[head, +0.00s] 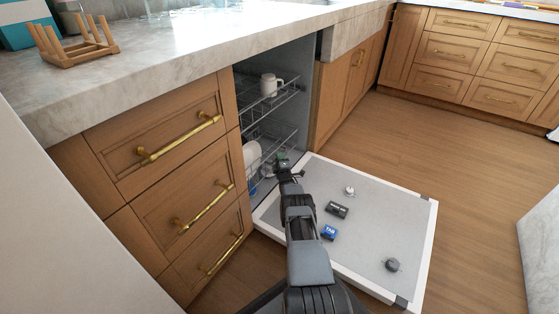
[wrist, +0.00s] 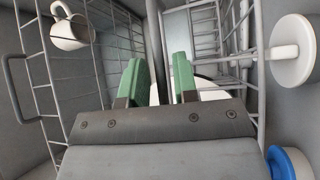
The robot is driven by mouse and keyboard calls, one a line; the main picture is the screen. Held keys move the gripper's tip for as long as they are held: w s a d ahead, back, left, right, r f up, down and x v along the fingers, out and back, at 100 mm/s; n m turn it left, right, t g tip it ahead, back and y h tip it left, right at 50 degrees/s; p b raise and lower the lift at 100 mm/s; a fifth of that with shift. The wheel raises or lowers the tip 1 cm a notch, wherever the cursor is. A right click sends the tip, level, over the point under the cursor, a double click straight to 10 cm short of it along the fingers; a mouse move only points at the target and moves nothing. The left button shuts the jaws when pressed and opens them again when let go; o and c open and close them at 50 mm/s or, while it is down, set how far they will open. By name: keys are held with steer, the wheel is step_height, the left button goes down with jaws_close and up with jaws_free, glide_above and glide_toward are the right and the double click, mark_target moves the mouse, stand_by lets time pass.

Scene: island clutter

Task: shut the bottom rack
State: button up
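The dishwasher is open. Its bottom rack (head: 285,141) is a grey wire basket low in the cavity, with a white dish (head: 251,155) at its left side. My gripper (head: 284,160), with green fingertips, is at the front of the bottom rack, and my arm hides part of it. In the wrist view, the two green fingers (wrist: 160,82) are apart, with no object clearly held between them. Wire bars of the bottom rack (wrist: 246,60) stand close to the right of the fingers. I cannot tell whether the fingers touch the rack.
The top rack (head: 284,93) holds a white mug (head: 270,85). The lowered door (head: 365,222) lies under my arm, with several small parts on it. Wooden drawers (head: 185,195) stand at the left. The floor (head: 420,150) to the right is clear.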

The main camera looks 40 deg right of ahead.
steer(key=shift+o, duration=0.7)
steer(key=shift+d, duration=0.1)
steer(key=shift+s, duration=0.1)
steer(key=p+v, duration=0.9)
steer(key=v, duration=0.4)
steer(key=shift+s, duration=0.35)
